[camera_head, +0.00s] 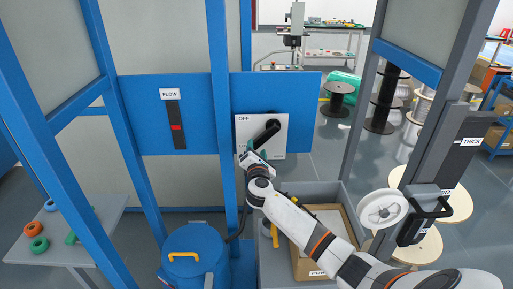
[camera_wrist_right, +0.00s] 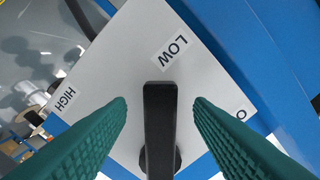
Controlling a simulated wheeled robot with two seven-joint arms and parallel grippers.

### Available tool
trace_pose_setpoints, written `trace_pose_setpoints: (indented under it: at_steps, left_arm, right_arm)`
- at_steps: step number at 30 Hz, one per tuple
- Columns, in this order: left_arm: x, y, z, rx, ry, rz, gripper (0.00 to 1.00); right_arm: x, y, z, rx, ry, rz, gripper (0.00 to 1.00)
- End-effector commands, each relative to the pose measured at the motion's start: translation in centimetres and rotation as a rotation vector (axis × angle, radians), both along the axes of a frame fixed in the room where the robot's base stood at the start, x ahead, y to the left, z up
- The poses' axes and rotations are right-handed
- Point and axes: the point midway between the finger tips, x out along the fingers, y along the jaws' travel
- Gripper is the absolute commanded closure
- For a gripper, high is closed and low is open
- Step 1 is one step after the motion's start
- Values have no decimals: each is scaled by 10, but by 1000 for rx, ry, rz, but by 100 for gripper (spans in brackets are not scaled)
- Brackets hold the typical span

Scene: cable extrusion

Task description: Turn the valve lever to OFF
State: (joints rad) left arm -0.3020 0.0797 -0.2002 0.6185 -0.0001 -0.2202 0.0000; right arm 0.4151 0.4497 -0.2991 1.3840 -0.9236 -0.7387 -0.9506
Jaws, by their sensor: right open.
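The black valve lever (camera_head: 266,131) is on a white panel (camera_head: 295,138) and slants from its pivot down to the lower left. The panel has an OFF label (camera_head: 242,118) at its upper left. In the right wrist view the lever (camera_wrist_right: 160,125) points at the LOW label (camera_wrist_right: 170,50). A HIGH label (camera_wrist_right: 66,97) is at the left, and the OFF label is partly cut off by a finger. My right gripper (camera_head: 249,149) is at the lever's free end. Its green fingers (camera_wrist_right: 160,112) are open on either side of the lever, with gaps. My left gripper is not in view.
A blue frame post (camera_head: 221,120) stands just left of the panel. A FLOW gauge (camera_head: 174,124) with a red mark is further left. Below the panel are a blue drum (camera_head: 194,250) and a grey bin holding a cardboard box (camera_head: 312,262). A THICK slider (camera_head: 440,165) stands at right.

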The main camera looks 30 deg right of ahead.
Motion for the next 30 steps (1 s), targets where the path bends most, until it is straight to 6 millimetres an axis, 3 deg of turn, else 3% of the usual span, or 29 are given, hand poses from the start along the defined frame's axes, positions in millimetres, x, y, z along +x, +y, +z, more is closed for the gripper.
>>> trace_pose_setpoints:
  at_steps: [5, 14, 15, 24, 30]
  left_arm:
    - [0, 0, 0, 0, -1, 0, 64]
    - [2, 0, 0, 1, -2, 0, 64]
    - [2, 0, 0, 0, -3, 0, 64]
    - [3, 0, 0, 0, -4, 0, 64]
    - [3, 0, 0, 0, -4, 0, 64]
  right_arm:
    - [11, -7, 0, 1, -1, 0, 53]
    - [13, -8, 0, 1, 0, 1, 53]
    - [13, -8, 0, 1, 0, 1, 54]
    - [13, -8, 0, 2, 1, 0, 100]
    - [13, -8, 0, 5, -1, 0, 100]
